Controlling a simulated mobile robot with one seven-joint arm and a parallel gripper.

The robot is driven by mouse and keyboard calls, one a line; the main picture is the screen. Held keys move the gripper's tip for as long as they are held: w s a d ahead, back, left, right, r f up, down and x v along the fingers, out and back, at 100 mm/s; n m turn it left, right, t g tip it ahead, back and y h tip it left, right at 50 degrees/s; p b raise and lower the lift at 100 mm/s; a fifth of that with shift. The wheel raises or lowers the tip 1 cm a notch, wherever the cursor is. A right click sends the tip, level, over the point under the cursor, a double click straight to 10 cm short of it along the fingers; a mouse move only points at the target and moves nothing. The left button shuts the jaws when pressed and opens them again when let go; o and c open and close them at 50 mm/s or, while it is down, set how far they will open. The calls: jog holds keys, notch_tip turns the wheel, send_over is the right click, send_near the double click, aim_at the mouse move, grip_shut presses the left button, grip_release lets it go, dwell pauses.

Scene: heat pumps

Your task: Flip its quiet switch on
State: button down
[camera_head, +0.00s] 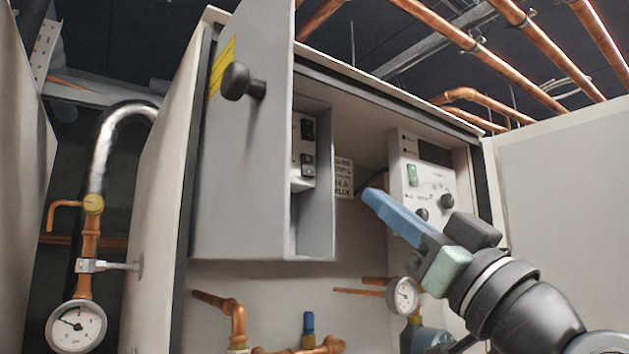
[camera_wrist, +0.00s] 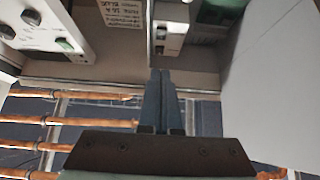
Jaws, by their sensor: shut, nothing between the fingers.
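A white control panel (camera_head: 432,188) stands at the right inside the open cabinet. It carries a green rocker switch (camera_head: 412,174), dark knobs (camera_head: 420,214) and a dark display (camera_head: 435,152). A smaller module (camera_head: 296,170) with black switches (camera_head: 308,165) sits left of it, partly hidden by a grey door. I cannot read which one is the quiet switch. My gripper (camera_head: 372,194) is shut and empty, in front of the cabinet, its tips left of the control panel in the picture. In the wrist view the fingertips (camera_wrist: 160,73) appear below the module (camera_wrist: 174,34), with the control panel (camera_wrist: 45,32) at upper left.
The grey door (camera_head: 245,160) with a black knob (camera_head: 237,82) stands open left of my gripper. A label plate (camera_head: 344,178) is on the back wall. Copper pipes (camera_head: 237,318) and a gauge (camera_head: 404,296) lie below. A large pale panel (camera_head: 565,210) stands at the right.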

aim_at(309, 168)
jog(key=p+x, duration=0.3)
jog(key=x, duration=0.1)
jog(key=p+x, duration=0.2)
jog(key=x, duration=0.2)
jog(key=f+p+x, duration=0.1)
jog(key=p+x, duration=0.2)
jog(key=x, duration=0.1)
jog(key=shift+w+a+p, duration=0.35)
jog(key=shift+w, duration=0.05)
jog(key=shift+w+a+f+p, duration=0.3)
jog(key=shift+w+a, duration=0.05)
jog(key=shift+w, duration=0.1)
jog(key=shift+f+b, duration=0.15)
jog(key=shift+b, duration=0.25)
